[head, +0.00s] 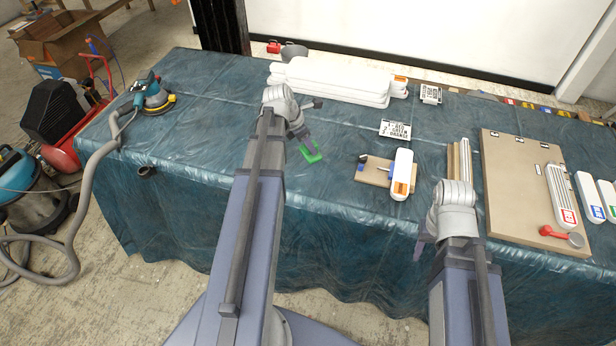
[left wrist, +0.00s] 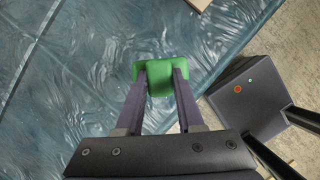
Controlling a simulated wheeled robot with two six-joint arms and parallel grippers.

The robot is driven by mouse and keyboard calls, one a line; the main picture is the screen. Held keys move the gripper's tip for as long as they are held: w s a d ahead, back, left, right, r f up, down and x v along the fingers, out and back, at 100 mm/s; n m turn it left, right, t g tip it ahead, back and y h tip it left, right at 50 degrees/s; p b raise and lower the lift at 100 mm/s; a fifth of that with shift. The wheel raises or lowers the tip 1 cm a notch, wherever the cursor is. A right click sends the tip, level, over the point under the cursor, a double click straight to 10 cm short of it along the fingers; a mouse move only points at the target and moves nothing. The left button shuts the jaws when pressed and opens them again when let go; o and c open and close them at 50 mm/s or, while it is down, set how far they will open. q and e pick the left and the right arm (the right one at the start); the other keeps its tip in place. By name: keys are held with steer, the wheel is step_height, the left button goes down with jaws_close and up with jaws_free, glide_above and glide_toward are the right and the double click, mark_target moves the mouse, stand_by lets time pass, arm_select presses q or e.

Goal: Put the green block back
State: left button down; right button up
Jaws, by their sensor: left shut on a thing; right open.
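The green block (head: 311,152) is small and bright green. My left gripper (head: 309,147) is shut on it over the blue-green sheeted table (head: 215,125). In the left wrist view the green block (left wrist: 161,77) sits between the two fingertips of the left gripper (left wrist: 163,80), with the table's sheet beneath. I cannot tell how high it is held. My right gripper (head: 420,250) is open near the table's front edge, partly hidden by its own wrist, and nothing shows in it.
White stacked panels (head: 330,82) lie at the back. A small board (head: 374,171) with a white-and-orange block (head: 402,175) is right of the left gripper. A large brown board (head: 520,190) lies at right. A sander (head: 153,97) is at left. The sheet left of the left gripper is clear.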

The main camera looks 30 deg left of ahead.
arm_select(q)
steer(key=shift+w+f+b, duration=0.2)
steer(key=shift+f+b, duration=4.85)
steer(key=shift+b, duration=0.05)
steer(key=shift+r, duration=0.15)
steer(key=c, duration=0.5)
jaws_free()
steer(key=shift+s+r+p, duration=0.15)
steer(key=shift+r+p, duration=0.25)
steer(key=shift+p, duration=0.15)
steer(key=p+v, duration=1)
steer(key=v, duration=0.1)
steer(key=shift+a+r, duration=0.1)
